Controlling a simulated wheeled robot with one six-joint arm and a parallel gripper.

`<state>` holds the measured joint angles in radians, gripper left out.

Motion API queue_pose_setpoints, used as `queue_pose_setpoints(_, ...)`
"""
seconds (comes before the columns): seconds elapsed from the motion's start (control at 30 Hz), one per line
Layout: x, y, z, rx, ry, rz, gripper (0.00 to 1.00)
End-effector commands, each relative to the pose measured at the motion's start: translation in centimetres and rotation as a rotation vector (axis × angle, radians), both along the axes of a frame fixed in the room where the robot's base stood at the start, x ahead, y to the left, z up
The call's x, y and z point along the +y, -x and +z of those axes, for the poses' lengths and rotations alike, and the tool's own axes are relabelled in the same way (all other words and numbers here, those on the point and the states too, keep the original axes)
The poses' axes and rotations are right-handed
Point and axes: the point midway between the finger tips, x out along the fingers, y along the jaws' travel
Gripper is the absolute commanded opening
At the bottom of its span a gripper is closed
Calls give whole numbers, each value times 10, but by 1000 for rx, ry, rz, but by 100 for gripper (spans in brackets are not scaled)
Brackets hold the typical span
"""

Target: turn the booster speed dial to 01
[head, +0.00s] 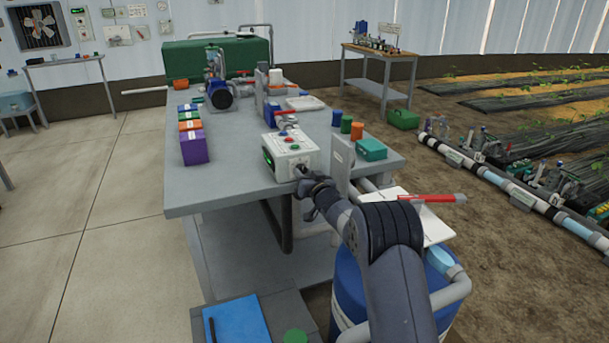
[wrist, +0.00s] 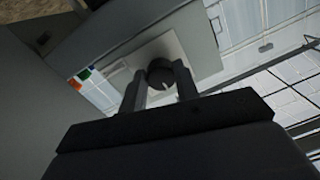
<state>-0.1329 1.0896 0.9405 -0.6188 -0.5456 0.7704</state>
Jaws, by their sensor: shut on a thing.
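The booster speed dial (wrist: 158,72) is a round black knob with a short white pointer mark, on a pale plate (wrist: 196,50) in the wrist view. My gripper (wrist: 159,82) is shut on the dial, one finger on each side of it. In the head view my gripper (head: 303,180) is at the near face of the white control box (head: 294,148), which has red and green parts on top. The dial is hidden there behind my gripper. The numbers around the dial cannot be read in either view.
The box stands on a grey bench (head: 232,182). An upright grey panel (head: 340,160) is close to the right of my gripper. A purple box (head: 194,148) is at the left, and a teal case (head: 371,149) is at the right. A blue barrel (head: 350,290) stands below my arm.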

Motion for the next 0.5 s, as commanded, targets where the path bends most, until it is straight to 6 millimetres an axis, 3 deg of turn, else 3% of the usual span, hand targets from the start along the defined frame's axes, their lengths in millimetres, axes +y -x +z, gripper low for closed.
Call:
queue_pose_setpoints(0.1,0,0,0,0,0,0,7)
queue_pose_setpoints(0.5,0,0,-1,-33,77,1,7)
